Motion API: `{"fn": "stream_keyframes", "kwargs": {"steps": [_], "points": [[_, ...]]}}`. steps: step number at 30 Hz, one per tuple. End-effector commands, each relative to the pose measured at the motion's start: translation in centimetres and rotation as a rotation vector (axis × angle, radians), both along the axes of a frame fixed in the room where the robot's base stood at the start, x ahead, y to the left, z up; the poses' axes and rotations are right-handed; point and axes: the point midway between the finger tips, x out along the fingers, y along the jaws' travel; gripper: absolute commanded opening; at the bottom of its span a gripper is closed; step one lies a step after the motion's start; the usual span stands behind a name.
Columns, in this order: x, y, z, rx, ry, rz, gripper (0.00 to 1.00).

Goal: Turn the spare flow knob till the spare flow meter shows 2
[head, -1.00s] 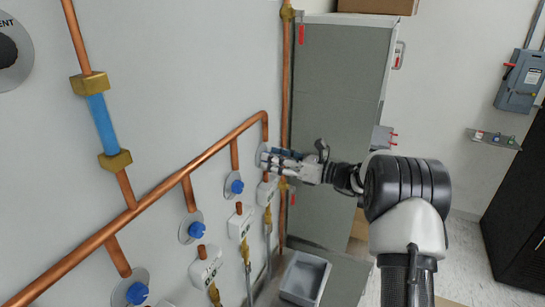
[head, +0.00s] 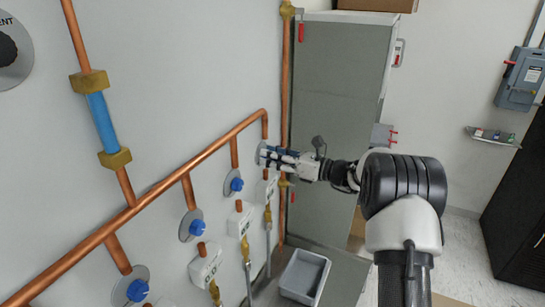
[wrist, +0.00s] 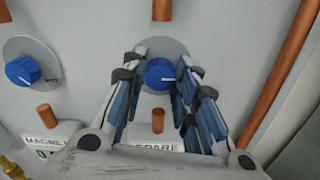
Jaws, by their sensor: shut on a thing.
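The spare flow knob (wrist: 160,71) is blue with a white pointer line and sits on a round grey plate (wrist: 171,50) on the wall. In the wrist view the pointer line points right. My gripper (wrist: 156,84) is shut on the knob, with a finger on each side of it. In the head view my gripper (head: 272,155) reaches the last plate of the row and hides the knob. Below the knob, the spare flow meter (wrist: 158,147) shows the top of its label "SPARE". Its reading is hidden behind my gripper.
Another blue knob (wrist: 22,70) sits to the left, above a meter labelled "MAGNE..." (wrist: 48,143). A vertical copper pipe (wrist: 290,80) runs close on the right. A grey cabinet (head: 340,100) stands beyond it. A grey tray (head: 304,278) lies below.

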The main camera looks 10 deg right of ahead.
Motion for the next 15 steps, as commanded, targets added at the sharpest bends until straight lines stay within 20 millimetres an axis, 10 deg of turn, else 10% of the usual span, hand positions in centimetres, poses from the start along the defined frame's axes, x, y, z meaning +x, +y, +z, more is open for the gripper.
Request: {"fn": "stream_keyframes", "kwargs": {"steps": [15], "points": [[-0.01, 0.0, -0.29, -0.063, -0.089, 0.0, 0.03]]}}
